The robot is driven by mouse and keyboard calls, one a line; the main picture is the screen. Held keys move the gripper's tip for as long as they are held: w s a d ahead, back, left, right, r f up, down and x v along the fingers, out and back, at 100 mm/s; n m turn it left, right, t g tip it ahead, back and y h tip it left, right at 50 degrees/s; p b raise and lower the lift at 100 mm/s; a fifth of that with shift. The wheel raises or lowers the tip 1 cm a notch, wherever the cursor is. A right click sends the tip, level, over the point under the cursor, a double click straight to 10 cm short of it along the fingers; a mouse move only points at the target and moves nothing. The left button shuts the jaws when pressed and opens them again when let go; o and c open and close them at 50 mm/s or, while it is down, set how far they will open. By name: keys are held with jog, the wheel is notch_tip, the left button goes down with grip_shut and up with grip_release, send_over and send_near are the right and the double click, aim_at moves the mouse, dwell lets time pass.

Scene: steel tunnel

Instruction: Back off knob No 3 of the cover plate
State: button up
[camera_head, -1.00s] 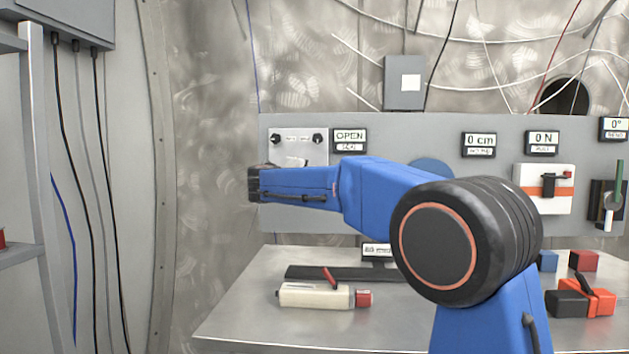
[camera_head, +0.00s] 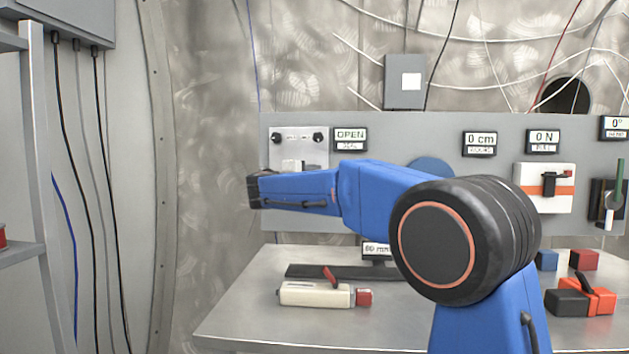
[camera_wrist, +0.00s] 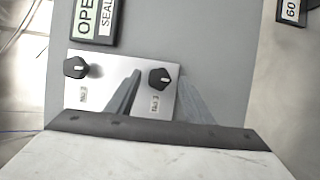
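The cover plate (camera_head: 313,148) is a pale plate on the grey panel, with two black knobs along its top in the head view. In the wrist view, the plate shows sideways with one black knob (camera_wrist: 76,68) at left and another black knob (camera_wrist: 160,78) at right. My arm hides the lower part of the plate in the head view.
An OPEN display (camera_head: 350,139) sits right beside the plate. More displays and a white box (camera_head: 544,188) are farther right on the panel. A cream-coloured tool (camera_head: 316,295) with a red lever lies on the bench (camera_head: 250,310) below; coloured blocks lie at right.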

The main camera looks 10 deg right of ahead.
jog(key=v, duration=1.7)
jog(key=shift+a, duration=0.2)
jog(key=shift+s, duration=0.15)
